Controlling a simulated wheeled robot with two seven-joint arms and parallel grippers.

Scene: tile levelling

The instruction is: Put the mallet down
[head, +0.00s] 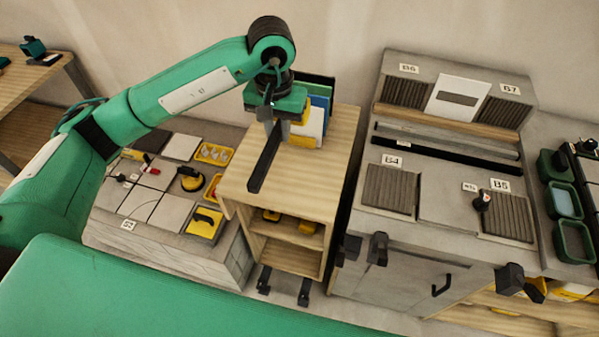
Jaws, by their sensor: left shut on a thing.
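My left gripper (275,108) points down over the wooden cart (325,165). It is shut on the mallet, of which a long dark bar (265,160) shows, slanting down and to the left in front of the cart's top. The mallet's head is not clearly visible, and I cannot tell whether the bar touches the cart top. My right gripper is not in view.
Green, blue and white upright boards (318,100) stand at the cart's back. Right is a grey bench (445,200) with labelled panels. The cart's right top is clear.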

